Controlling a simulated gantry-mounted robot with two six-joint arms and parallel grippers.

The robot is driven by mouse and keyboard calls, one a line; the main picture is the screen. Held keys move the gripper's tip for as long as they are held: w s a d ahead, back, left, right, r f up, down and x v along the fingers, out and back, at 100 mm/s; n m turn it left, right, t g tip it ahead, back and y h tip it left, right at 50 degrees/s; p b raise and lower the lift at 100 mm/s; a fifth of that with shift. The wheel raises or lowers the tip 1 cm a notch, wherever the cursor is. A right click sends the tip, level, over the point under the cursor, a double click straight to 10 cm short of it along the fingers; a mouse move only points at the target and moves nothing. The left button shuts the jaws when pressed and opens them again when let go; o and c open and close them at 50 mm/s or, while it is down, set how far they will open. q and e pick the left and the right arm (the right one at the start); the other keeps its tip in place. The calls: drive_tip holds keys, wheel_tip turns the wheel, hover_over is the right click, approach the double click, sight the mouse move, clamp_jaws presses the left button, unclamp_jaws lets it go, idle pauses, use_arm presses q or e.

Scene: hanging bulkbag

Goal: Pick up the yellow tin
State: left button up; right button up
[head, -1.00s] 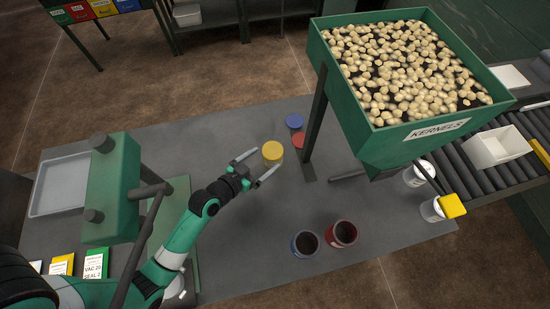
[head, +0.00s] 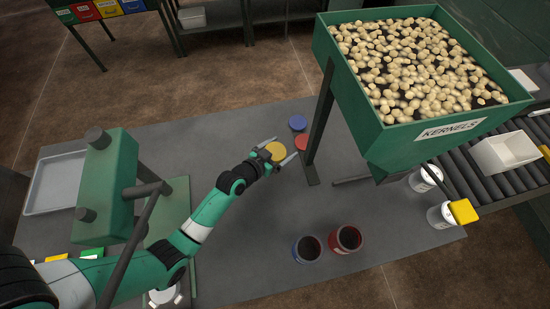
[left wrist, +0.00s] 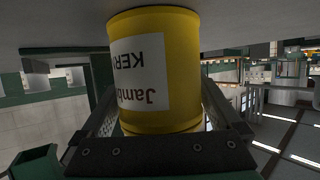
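The yellow tin (head: 276,151) stands on the grey table, near the foot of the kernel hopper. My left gripper (head: 280,150) has reached it and is open, with one finger on each side of the tin. In the left wrist view the yellow tin (left wrist: 154,70) fills the middle, upside down, with a white label, between the two fingers (left wrist: 160,112). Whether the fingers touch its sides is hard to tell. My right gripper is not in view.
A blue-lidded tin (head: 298,123) and a red-lidded tin (head: 302,142) stand just beyond, beside the hopper's leg (head: 320,115). Open blue (head: 307,249) and red (head: 346,239) tins stand at the front. The green hopper (head: 425,140) overhangs the right side. The table's middle front is clear.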

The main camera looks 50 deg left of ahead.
sight(282, 145)
use_arm(q)
drive_tip(key=c, duration=1.1)
drive_tip(key=shift+r, duration=0.1)
drive_tip(key=shift+r+p, duration=0.35)
drive_tip(key=shift+r, duration=0.2)
wheel_tip(282, 145, up, 2)
drive_tip(key=shift+r+p, duration=0.1)
drive_tip(key=shift+p, duration=0.35)
drive_tip(key=s+d+r+p, duration=0.1)
drive_tip(key=r, duration=0.1)
drive_tip(key=s+r+p, duration=0.1)
drive_tip(key=s+r, duration=0.1)
drive_tip(key=s+d+r+p, duration=0.1)
drive_tip(key=r, duration=0.1)
drive_tip(key=shift+s+d+r+p, duration=0.25)
drive_tip(key=shift+s+d+p, duration=0.05)
drive_tip(key=shift+s+d, duration=0.05)
drive_tip(key=s+d+r, duration=0.1)
drive_tip(key=s, duration=0.1)
drive_tip(key=s+d+r+p, duration=0.1)
drive_tip(key=s+d, duration=0.1)
drive_tip(key=s, duration=0.1)
drive_tip(key=s+d+r, duration=0.1)
drive_tip(key=s, duration=0.1)
drive_tip(key=shift+s+d, duration=0.15)
drive_tip(key=shift+s, duration=0.1)
